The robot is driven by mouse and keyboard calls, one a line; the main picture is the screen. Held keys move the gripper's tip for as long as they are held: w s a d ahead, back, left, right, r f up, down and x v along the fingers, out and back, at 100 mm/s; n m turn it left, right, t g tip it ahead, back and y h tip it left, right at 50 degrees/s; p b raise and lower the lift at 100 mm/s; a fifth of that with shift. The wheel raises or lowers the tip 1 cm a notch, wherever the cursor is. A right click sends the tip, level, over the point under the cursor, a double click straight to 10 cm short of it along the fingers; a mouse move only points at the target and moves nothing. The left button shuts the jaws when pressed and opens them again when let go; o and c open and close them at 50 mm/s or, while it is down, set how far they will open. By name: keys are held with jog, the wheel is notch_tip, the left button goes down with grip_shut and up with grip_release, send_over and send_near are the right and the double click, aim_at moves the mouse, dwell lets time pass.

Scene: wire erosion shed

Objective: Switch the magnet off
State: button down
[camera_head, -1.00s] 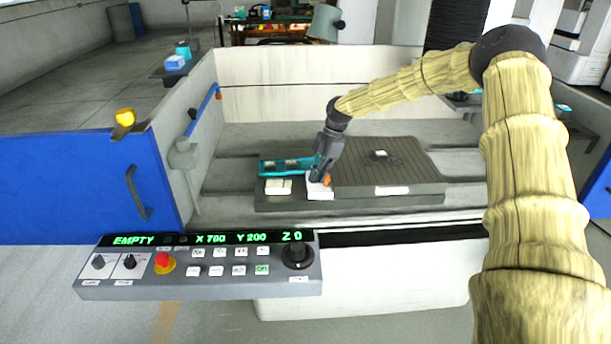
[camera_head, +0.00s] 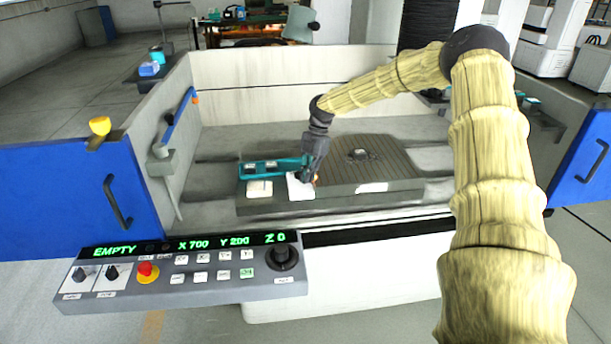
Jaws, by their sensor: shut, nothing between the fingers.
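The magnet is a dark grey slab with a finely striped top (camera_head: 375,165) on the machine's bed. My gripper (camera_head: 306,179) points down at the white plate, shut and empty, close to or touching the orange part. A small dark piece (camera_head: 361,155) lies on the striped top.
A teal holder (camera_head: 270,167) lies left of my gripper, behind a cream block (camera_head: 259,189). Tank walls (camera_head: 290,82) surround the bed at the back and left. A control panel (camera_head: 185,272) reading EMPTY juts out in front. A blue door (camera_head: 75,200) stands at left.

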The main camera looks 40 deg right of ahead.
dwell(0.3)
notch_tip(320, 180, up, 9)
jog(key=b, duration=0.1)
jog(key=shift+a+r+b, duration=0.2)
jog(key=shift+b, duration=0.2)
dwell(0.4)
jog(key=shift+s+r, duration=0.1)
dwell(0.4)
